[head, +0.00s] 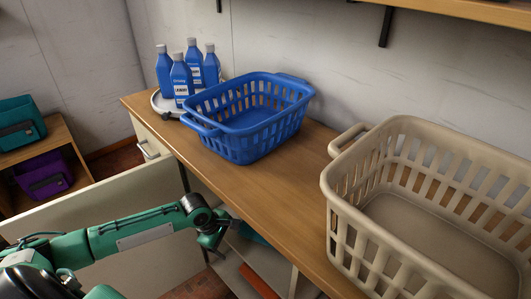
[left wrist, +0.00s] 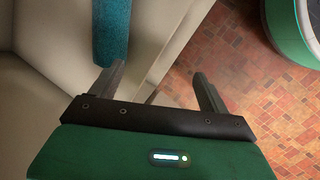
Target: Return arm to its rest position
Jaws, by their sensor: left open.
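My left arm (head: 140,233) comes in from the left and reaches across in front of the open cabinet below the counter. My left gripper (head: 214,245) is at the cabinet opening, beneath the counter's front edge. In the left wrist view, the gripper (left wrist: 158,82) has its two fingers spread with nothing between them. A teal item (left wrist: 112,28) stands just beyond the left finger, and I cannot tell whether they touch. My right gripper does not show.
An open pale door panel (head: 95,205) stands behind my left arm. The wooden counter (head: 260,195) holds a blue basket (head: 243,145), a beige basket (head: 345,225) and several blue bottles (head: 181,80). An orange-red item (head: 258,282) lies inside the cabinet.

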